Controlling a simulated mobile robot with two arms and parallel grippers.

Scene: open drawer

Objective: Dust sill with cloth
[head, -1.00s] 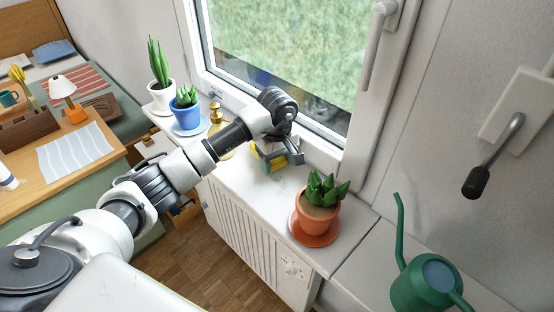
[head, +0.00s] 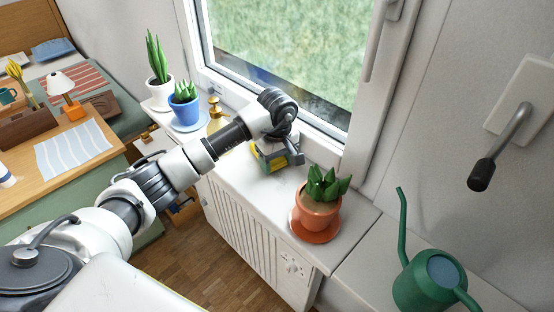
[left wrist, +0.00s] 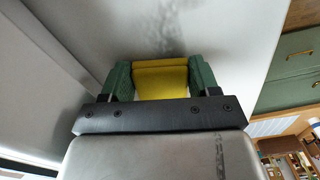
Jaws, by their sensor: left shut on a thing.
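My left gripper (head: 278,160) is low over the white window sill (head: 240,178), between the gold soap dispenser and the terracotta pot. It is shut on a folded yellow cloth (left wrist: 162,80), which shows between the green fingers in the left wrist view. In the head view only a small yellow part of the cloth (head: 257,160) shows beside the gripper. A grey dust smudge (left wrist: 175,35) lies on the white surface just beyond the cloth in the left wrist view. I cannot tell whether the cloth touches the sill. My right gripper is not in view.
A terracotta pot (head: 316,214) with a succulent stands right of the gripper. A blue pot (head: 186,114), a white pot (head: 159,96) and a gold dispenser (head: 215,118) stand to the left. A green watering can (head: 425,285) is at the lower right. The window frame is behind.

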